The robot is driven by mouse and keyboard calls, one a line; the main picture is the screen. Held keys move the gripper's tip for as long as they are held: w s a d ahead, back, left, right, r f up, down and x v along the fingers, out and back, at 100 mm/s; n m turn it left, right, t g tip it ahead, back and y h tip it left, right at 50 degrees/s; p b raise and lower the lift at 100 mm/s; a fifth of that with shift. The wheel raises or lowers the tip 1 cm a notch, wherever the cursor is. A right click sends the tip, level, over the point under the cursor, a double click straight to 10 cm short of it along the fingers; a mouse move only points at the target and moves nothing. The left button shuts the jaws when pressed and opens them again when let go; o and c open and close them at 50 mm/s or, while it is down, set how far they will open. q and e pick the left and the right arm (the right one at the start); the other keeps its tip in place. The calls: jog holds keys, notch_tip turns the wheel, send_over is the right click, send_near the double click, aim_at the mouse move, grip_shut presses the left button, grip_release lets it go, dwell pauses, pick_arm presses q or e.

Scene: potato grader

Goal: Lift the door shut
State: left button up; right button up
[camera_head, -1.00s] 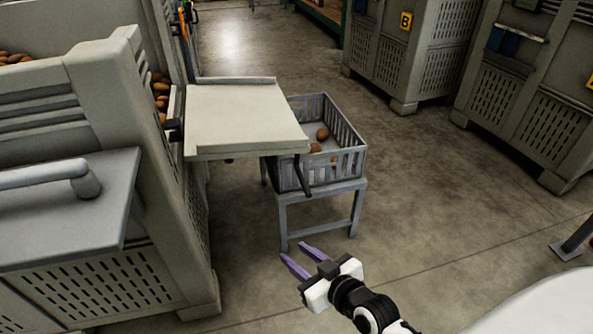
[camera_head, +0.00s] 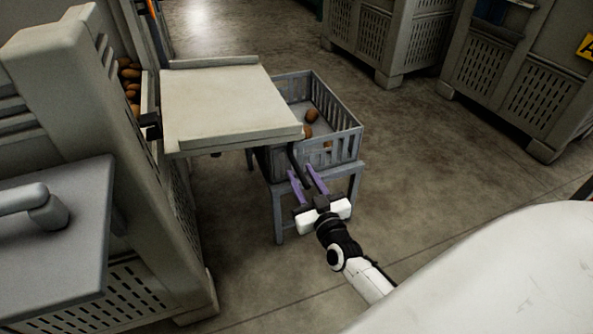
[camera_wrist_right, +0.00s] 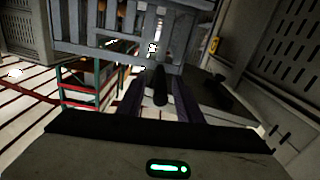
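The door (camera_head: 220,103) is a pale flat panel folded down from the side of the grey potato bin (camera_head: 75,100), lying about level. A dark handle (camera_head: 293,153) hangs below its right end. My right gripper (camera_head: 302,173) is open, its two purple fingers pointing at the handle from below the door's right end. In the right wrist view the dark handle bar (camera_wrist_right: 160,85) shows between the two spread fingers; I cannot tell whether it touches either. My left gripper is not in view.
A grey slatted crate (camera_head: 345,148) with a few potatoes (camera_head: 311,115) stands on a small stand (camera_head: 279,225) under and beyond the door's right end. A grey ledge with a rounded bar (camera_head: 70,245) is at the left. Large bins stand at the back right; the floor between is clear.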

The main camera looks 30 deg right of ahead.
aim_at(293, 159)
jog(key=x, duration=0.2)
jog(key=shift+w+f+b, duration=0.1)
jog(key=shift+w+b, duration=0.2)
jog(key=shift+b, duration=0.05)
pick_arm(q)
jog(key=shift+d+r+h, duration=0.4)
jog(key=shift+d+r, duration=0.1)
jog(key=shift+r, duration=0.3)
pick_arm(e)
jog(key=shift+w+d, duration=0.2)
jog(key=shift+w, duration=0.35)
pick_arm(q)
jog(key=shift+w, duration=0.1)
pick_arm(e)
grip_shut()
